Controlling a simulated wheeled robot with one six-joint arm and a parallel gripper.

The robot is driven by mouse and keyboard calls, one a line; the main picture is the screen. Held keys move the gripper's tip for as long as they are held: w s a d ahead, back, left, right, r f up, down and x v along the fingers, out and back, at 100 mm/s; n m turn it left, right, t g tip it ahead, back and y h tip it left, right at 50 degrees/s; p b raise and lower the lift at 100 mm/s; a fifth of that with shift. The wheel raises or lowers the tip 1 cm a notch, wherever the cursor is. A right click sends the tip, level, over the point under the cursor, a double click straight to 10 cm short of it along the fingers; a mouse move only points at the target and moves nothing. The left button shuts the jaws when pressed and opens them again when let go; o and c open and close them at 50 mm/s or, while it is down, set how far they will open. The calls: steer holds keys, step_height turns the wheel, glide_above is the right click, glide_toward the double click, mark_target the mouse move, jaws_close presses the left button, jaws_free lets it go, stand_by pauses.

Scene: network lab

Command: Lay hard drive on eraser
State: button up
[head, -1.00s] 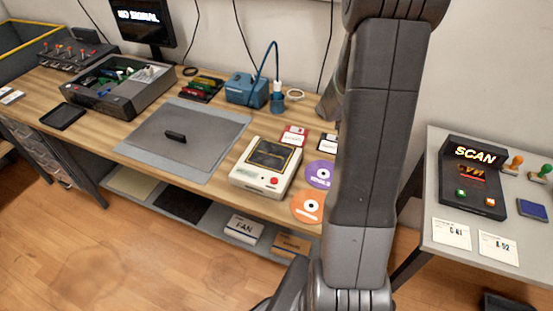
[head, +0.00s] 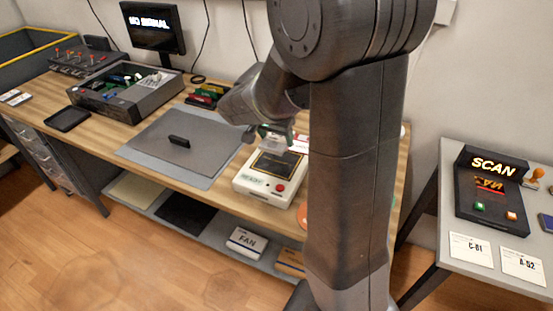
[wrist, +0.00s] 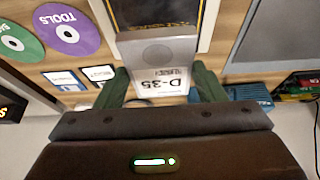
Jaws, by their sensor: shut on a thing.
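The hard drive (wrist: 160,50) is a silver block with a white D-35 label, held between my gripper's green fingers (wrist: 160,74) in the wrist view. In the head view my gripper (head: 275,136) hangs above the back edge of the eraser; the drive is hard to make out there. The eraser (head: 264,191) is a white box with a black, yellow-lined top pad and a red button, on the bench. Its pad (wrist: 150,12) shows at the top of the wrist view, just beyond the drive. I cannot tell the exact gap between them.
A grey mat (head: 160,155) with a small black block (head: 179,141) lies left of the eraser. Purple (wrist: 68,28) and green (wrist: 15,40) discs and floppy disks (wrist: 65,78) lie close by. A blue device (wrist: 245,94) stands behind. My arm hides the bench's right part.

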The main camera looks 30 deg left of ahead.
mark_target(278, 160)
steer(key=shift+f, duration=3.55)
steer(key=shift+b, duration=0.3)
steer(key=shift+f, duration=0.15)
steer(key=o, duration=1.1)
steer(key=shift+r, duration=0.4)
steer(key=p+v, duration=0.1)
steer(key=v, duration=1)
steer(key=shift+s+d+r, duration=0.1)
steer(key=shift+s+r, duration=0.1)
steer(key=shift+r, duration=0.05)
